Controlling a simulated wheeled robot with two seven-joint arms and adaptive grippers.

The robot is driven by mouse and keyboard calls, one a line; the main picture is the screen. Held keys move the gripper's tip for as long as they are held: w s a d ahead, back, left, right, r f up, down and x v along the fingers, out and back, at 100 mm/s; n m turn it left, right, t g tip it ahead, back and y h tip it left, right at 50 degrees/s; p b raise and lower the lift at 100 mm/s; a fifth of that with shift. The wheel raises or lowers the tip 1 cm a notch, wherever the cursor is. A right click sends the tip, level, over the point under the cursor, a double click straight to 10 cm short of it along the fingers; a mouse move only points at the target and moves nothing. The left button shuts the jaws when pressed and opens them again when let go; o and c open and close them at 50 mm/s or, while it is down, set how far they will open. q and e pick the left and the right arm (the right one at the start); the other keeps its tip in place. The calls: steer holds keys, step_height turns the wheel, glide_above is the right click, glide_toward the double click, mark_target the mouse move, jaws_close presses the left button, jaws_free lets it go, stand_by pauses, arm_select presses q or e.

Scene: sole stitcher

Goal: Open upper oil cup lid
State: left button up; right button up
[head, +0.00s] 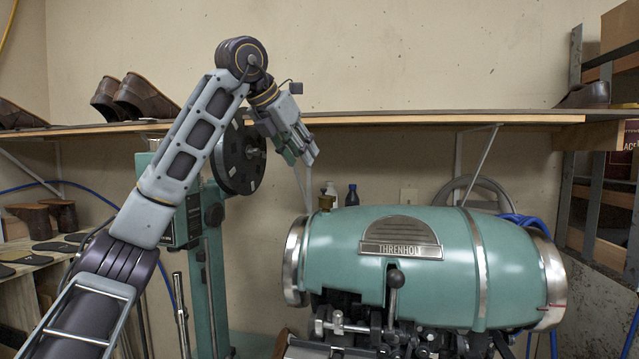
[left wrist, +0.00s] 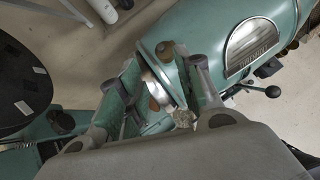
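A small brass oil cup (head: 326,202) stands on top of the left end of the green machine (head: 440,270). I cannot tell in the head view whether its lid is up or down. My left gripper (head: 302,157) is above and slightly left of the cup, fingers pointing down and apart, holding nothing. In the left wrist view, a dark round piece (left wrist: 163,50), which looks like the cup from above, shows between the open fingertips on the green body. A brown disc (left wrist: 153,103) shows lower between the fingers; I cannot tell what it is. My right gripper is not in view.
A wall shelf (head: 420,118) with brown shoes (head: 135,97) runs behind my left arm. A green stand with a black wheel (head: 238,158) is close behind the arm. Small bottles (head: 351,195) stand behind the cup. A black-knobbed lever (head: 395,280) is at the machine's front.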

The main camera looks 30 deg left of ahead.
arm_select(q)
steer(key=p+x, duration=0.1)
steer(key=x, duration=1)
steer(key=shift+d+f, duration=0.1)
steer(key=c, duration=0.7)
steer(key=shift+s, duration=0.1)
jaws_close()
